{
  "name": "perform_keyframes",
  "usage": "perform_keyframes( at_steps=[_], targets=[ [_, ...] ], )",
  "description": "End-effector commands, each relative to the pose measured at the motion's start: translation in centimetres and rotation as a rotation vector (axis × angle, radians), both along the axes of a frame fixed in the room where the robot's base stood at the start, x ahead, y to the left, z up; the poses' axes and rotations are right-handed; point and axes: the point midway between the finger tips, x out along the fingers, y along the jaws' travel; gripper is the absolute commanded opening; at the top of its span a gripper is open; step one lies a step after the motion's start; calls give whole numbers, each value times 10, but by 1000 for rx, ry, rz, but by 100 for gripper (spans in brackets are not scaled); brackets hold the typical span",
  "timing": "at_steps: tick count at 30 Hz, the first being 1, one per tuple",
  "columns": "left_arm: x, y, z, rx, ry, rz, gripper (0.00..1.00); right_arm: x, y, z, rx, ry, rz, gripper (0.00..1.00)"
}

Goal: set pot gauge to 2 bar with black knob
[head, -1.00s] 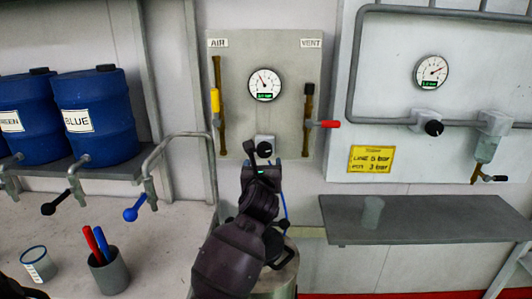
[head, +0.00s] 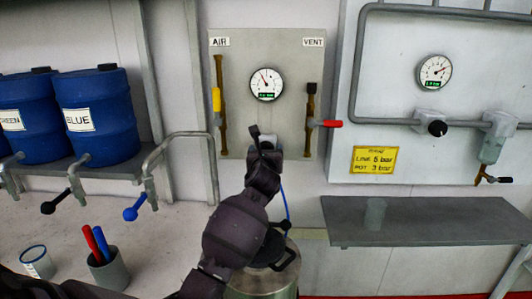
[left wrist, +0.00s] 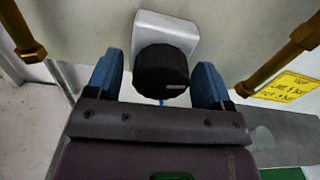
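The pot gauge (head: 267,84) is a round white dial on the panel marked AIR and VENT. The black knob (left wrist: 162,72) sits on a pale square block below the gauge. In the head view my left gripper covers most of it. My left gripper (head: 264,146) is at the knob. In the left wrist view its blue fingers (left wrist: 158,78) are apart, one on each side of the knob, with gaps showing. My right gripper is not in view.
A yellow-handled valve (head: 216,100) and a red-handled valve (head: 331,124) flank the gauge. The right panel has another gauge (head: 434,72), another black knob (head: 438,128) and a yellow note (head: 374,160). A lidded metal pot (head: 262,284) stands below my arm. A grey shelf (head: 440,222) is at right.

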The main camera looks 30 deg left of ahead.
Motion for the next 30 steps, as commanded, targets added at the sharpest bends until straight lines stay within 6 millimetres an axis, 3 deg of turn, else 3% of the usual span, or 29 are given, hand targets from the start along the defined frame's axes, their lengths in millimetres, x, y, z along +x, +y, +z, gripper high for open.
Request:
perform_keyframes(
  at_steps=[1,9,14,30],
  targets=[
    [0,0,0,0,0,0,66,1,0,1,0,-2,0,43],
    [0,0,0,1,1,0,26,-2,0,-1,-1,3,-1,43],
    [0,-1,2,-28,-17,0,26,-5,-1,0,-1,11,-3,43],
    [1,-2,1,-373,-228,-1,26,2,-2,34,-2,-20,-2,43]
  ],
)
